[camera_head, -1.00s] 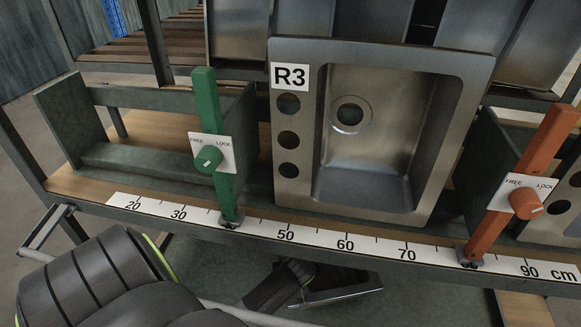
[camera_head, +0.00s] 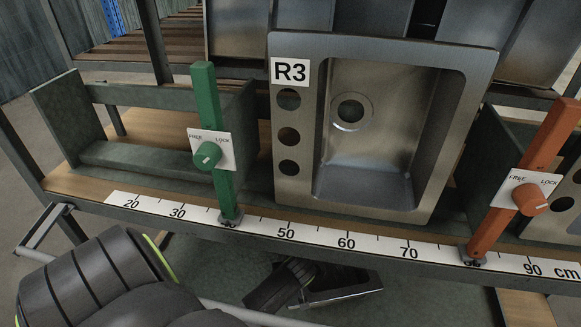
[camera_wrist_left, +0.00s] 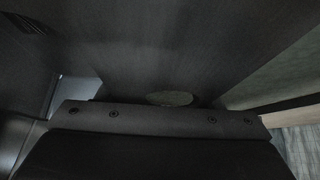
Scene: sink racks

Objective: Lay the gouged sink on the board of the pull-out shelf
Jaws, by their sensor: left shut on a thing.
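My left gripper (camera_head: 283,285) shows in the head view below the ruler rail, partly hidden by my arm and the rail. In the left wrist view a dark metal surface with an oval hole (camera_wrist_left: 169,98) fills the space close in front of the gripper body. No gouge can be made out on it. A grey-green board (camera_head: 420,296) lies below the rail. I cannot tell whether the sink touches it. My right gripper is not in view.
A sink labelled R3 (camera_head: 386,135) stands upright in the rack between a green lever post (camera_head: 212,110) and an orange one (camera_head: 528,160). A ruler rail (camera_head: 318,237) runs along the front. An empty bay (camera_head: 150,130) lies to the left.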

